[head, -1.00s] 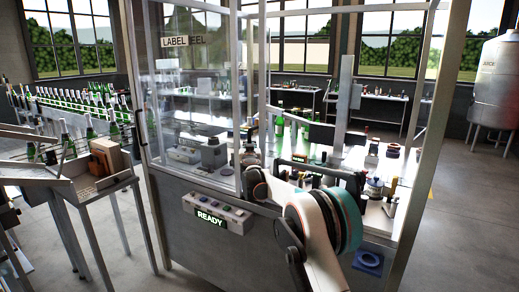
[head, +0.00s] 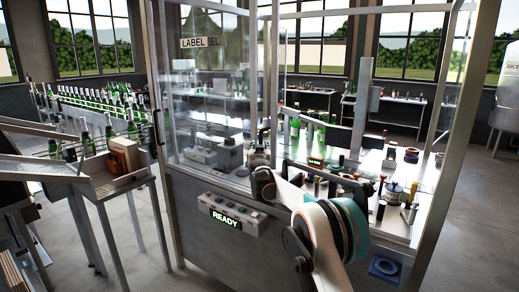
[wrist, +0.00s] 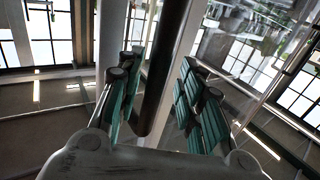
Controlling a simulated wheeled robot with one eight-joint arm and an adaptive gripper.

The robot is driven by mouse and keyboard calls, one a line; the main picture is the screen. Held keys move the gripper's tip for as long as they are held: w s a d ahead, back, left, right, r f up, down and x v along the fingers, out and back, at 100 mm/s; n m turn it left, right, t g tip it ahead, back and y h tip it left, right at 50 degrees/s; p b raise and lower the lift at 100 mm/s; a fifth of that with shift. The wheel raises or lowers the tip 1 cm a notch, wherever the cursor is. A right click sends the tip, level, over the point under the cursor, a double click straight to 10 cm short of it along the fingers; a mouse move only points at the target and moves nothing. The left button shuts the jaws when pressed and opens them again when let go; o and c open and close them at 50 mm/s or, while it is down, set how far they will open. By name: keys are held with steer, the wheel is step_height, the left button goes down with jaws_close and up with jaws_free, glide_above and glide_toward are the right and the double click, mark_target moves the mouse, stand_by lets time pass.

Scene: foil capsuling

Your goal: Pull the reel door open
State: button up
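The reel door (head: 212,95) is a clear pane in a light metal frame on the left of the machine, with a sign (head: 193,43) reading LABEL near its top. It looks shut, though glare makes this hard to judge. In the wrist view, a dark round bar (wrist: 165,70), apparently the door handle, runs between the fingers of my gripper (wrist: 160,95). The teal-padded fingers are spread, with gaps on both sides of the bar. A pale frame post stands behind it.
A control box (head: 232,215) showing READY is on the machine's front below the door. My arm crosses in front of the machine. A side table (head: 120,185) with a brown block stands at left, near a bottle line (head: 90,95). Open floor lies at right.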

steer(key=s, duration=1.2)
steer(key=shift+d, duration=0.1)
steer(key=s+d+r+n+y+b, duration=0.2)
steer(key=s+r+y, duration=0.2)
steer(key=s+r, duration=0.6)
steer(key=s+d+n+g+y+b, duration=0.1)
steer(key=s+d+n+g+y, duration=0.15)
steer(key=s, duration=0.95)
steer(key=s+d+f+m+g+h+b, duration=0.1)
steer(key=s+d+f, duration=0.4)
steer(key=s, duration=0.8)
steer(key=s+d+f+m+g+h+b, duration=0.1)
steer(key=s+d+f+m+g+h, duration=0.1)
steer(key=s+f, duration=0.8)
steer(key=s+d+f+m+g+h+b, duration=0.1)
steer(key=s+d+f+g+h, duration=0.2)
steer(key=s, duration=1.3)
steer(key=d+f+g, duration=0.2)
steer(key=d+f, duration=0.3)
steer(key=shift+d+b, duration=0.15)
steer(key=shift+b, duration=0.2)
